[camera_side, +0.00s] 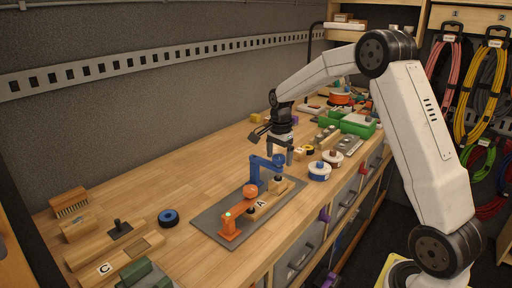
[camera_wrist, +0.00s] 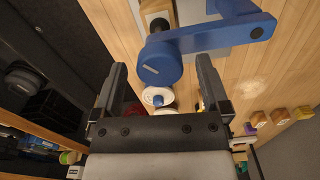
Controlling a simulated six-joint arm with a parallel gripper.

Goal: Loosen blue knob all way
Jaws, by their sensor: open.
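The blue knob (camera_side: 279,160) sits at the top of a blue arm-like fixture (camera_side: 258,171) on the grey plate (camera_side: 208,222). In the wrist view the round blue knob (camera_wrist: 160,62) shows large, between my two fingers and beyond their tips, with the blue bar (camera_wrist: 215,36) running off to the upper right. My gripper (camera_side: 273,144) is open and empty just above the knob in the side view. It also shows in the wrist view (camera_wrist: 161,66), its fingers apart on either side of the knob. I cannot tell any contact.
An orange fixture (camera_side: 231,226) with an orange knob (camera_side: 250,190) stands on the same plate. White spools with blue tops (camera_side: 319,171) stand to the right, near green boxes (camera_side: 357,124). A blue ring (camera_side: 168,217) lies left.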

